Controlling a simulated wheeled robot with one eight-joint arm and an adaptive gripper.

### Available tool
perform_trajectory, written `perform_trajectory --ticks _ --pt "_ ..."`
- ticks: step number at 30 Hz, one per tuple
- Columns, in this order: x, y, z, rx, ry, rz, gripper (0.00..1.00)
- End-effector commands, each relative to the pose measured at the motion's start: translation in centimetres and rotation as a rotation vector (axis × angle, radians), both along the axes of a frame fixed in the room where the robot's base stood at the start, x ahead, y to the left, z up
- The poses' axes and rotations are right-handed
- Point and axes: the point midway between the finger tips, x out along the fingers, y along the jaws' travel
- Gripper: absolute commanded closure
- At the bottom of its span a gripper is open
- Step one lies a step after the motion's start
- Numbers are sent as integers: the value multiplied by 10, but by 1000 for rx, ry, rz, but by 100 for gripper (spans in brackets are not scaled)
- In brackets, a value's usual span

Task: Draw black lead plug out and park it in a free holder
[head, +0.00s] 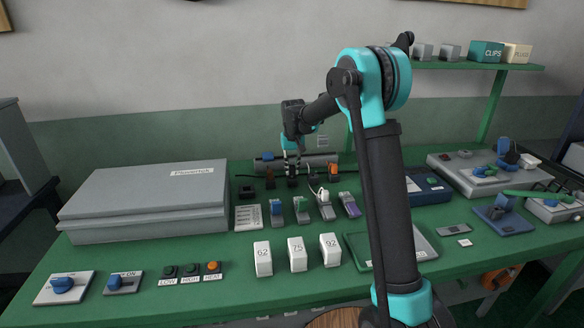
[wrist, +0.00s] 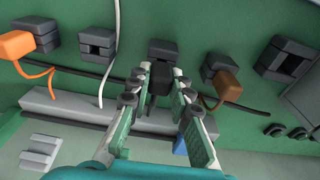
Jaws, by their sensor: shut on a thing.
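My gripper (wrist: 161,74) is shut on the black lead plug (wrist: 159,82), with one finger on each side of it. The plug lines up with a dark holder block (wrist: 163,50) and appears to meet it; whether it is still seated in it cannot be told. In the head view my gripper (head: 291,168) points down at the back of the bench, over the black plug (head: 292,182). A dark holder with an empty slot (wrist: 97,42) is to the left in the wrist view, and another (wrist: 287,58) is at the far right.
An orange plug (wrist: 15,45) sits at the far-left holder (wrist: 45,34). A brown plug (wrist: 226,84) sits at the holder (wrist: 213,64) just right of my gripper. A white cable (wrist: 116,45) hangs left of my fingers. A grey bar (wrist: 60,105) runs close by.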

Motion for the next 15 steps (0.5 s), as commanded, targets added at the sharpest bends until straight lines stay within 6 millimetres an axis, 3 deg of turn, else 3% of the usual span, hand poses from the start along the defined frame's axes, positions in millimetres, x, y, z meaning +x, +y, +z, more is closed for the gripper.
perform_trajectory --ticks 15 --pt "0 0 -12 0 0 0 98"
